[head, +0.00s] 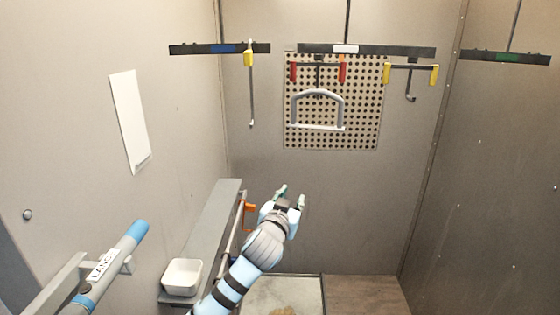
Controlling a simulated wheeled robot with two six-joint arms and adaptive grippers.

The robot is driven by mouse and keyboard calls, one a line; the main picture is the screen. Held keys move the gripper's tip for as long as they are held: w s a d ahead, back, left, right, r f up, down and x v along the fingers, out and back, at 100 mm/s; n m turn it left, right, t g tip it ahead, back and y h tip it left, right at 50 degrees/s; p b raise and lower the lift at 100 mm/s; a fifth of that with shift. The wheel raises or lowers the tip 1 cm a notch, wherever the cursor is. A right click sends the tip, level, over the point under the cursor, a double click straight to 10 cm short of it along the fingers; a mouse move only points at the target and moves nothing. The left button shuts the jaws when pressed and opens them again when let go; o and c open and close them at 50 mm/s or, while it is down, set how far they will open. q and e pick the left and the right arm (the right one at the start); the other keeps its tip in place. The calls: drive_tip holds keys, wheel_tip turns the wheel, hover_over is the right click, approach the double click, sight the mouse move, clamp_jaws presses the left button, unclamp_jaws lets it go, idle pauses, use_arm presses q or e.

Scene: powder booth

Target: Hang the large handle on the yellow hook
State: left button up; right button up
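A large grey arch-shaped handle (342,108) with a pale straight bar across its bottom hangs at the back, in front of a perforated panel. It appears to hang from the dark hook with red end pieces (342,68). To its right, a dark hook with yellow end pieces (433,75) hangs under the middle bar's right end, with nothing visible on it. My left gripper (291,196) is below the handle in the picture, well apart from it, with its fingers spread and nothing between them. My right gripper is not in view.
Dark overhead bars carry blue (222,48), white (345,49) and green (507,57) labels. A long rod with a yellow block (249,59) hangs at the left. A shelf (222,215) with a white bin (182,277), an orange piece (249,212) and a labelled lance (110,262) are at lower left.

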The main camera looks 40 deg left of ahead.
sight(293, 112)
use_arm(q)
drive_tip(key=s+d+r+n+t+y, duration=0.1)
drive_tip(key=s+r+t, duration=0.15)
drive_tip(key=r, duration=0.65)
drive_tip(key=s+d+r+n+t+y, duration=0.1)
drive_tip(key=s+r, duration=0.3)
drive_tip(key=r, duration=0.6)
drive_tip(key=p+x, duration=0.2)
drive_tip(key=x, duration=1.1)
drive_tip(key=shift+r, duration=0.2)
clamp_jaws()
